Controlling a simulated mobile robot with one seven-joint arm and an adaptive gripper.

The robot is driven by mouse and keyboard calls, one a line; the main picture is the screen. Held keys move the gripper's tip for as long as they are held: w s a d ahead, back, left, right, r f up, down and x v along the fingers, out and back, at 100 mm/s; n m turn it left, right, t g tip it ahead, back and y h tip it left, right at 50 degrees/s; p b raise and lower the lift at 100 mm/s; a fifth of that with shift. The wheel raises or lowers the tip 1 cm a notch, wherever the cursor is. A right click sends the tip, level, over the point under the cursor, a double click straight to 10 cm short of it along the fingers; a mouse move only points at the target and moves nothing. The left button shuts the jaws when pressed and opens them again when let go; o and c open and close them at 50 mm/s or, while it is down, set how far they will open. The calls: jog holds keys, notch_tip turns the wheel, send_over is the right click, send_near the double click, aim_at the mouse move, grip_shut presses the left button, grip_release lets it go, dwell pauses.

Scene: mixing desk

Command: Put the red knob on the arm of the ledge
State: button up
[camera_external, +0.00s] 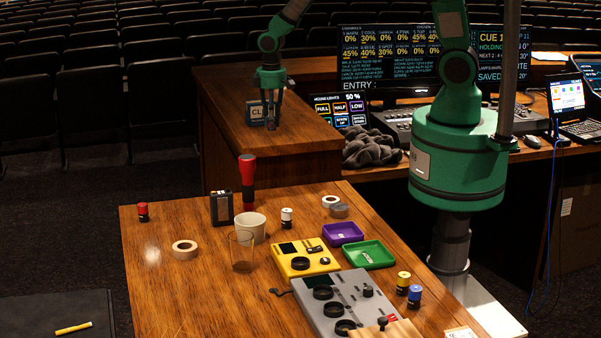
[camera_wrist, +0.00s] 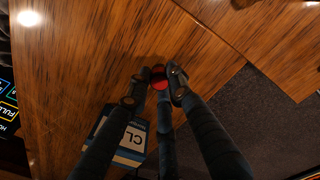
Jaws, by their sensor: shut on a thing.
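My gripper (camera_external: 271,124) is over the arm of the wooden ledge (camera_external: 300,138), behind the desk. In the wrist view my gripper (camera_wrist: 159,84) has its fingertips closed on the sides of a small round red knob (camera_wrist: 158,74). The ledge's wood surface (camera_wrist: 80,50) lies below it there. In the external view the fingers largely hide the knob. The fingertips are low, close to the ledge top; I cannot tell whether the knob touches it.
A box marked CL (camera_external: 255,113) stands on the ledge beside my fingers; it also shows in the wrist view (camera_wrist: 131,138). On the desk (camera_external: 190,220) are a red-topped piece (camera_external: 143,211), a red torch (camera_external: 247,171) and a cup (camera_external: 250,228). The ledge's near end is clear.

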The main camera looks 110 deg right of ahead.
jog(key=shift+f, duration=1.15)
jog(key=shift+f, duration=0.2)
jog(key=o, duration=0.8)
jog(key=shift+r, duration=0.15)
notch_tip(320, 180, up, 12)
jog(key=shift+a+r, duration=0.1)
jog(key=shift+a, duration=0.05)
jog(key=shift+w, duration=0.1)
